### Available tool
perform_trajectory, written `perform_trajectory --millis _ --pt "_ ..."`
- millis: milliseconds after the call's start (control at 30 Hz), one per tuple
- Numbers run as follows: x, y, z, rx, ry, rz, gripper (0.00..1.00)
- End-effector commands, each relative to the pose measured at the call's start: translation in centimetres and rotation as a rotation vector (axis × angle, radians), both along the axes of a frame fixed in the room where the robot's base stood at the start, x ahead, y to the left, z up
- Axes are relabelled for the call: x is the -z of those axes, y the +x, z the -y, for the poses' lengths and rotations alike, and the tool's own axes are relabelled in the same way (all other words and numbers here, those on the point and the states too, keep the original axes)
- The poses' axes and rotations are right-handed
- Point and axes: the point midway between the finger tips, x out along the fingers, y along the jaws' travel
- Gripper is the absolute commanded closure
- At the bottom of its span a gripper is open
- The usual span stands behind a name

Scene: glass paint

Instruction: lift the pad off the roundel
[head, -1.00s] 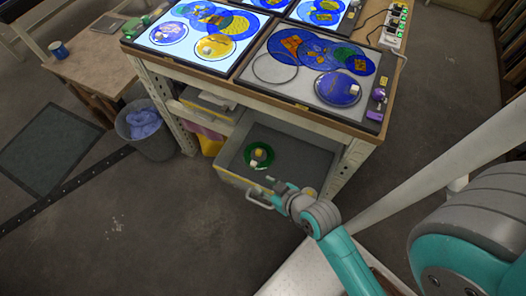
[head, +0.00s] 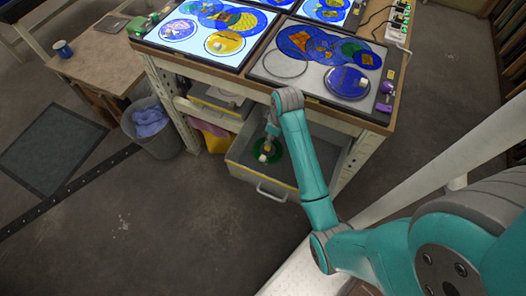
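A green roundel (head: 274,160) lies in the open drawer (head: 245,174) under the light table. A small pale block, which looks like a pad (head: 262,158), shows on it, with another pale piece just above, partly against my gripper. My gripper (head: 270,139) points down into the drawer over the roundel's far side. It is small and partly hidden by my arm, so I cannot tell whether its fingers are open or touching the pad.
A yellow roundel (head: 224,46) with a block lies on a lit panel. A grey bin (head: 155,140) stands left of the bench. Floor in front is clear.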

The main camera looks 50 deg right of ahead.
Motion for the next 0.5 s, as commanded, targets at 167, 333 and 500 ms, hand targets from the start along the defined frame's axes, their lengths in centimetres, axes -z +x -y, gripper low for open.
perform_trajectory --millis 167,333,500 --pt "-0.9 0.4 1.7 -0.019 0.005 -0.063 0.65" --pt "0.5 0.5 1.7 -0.023 0.008 -0.078 0.65" --pt "3.0 0.8 1.6 -0.022 0.008 -0.076 0.65"
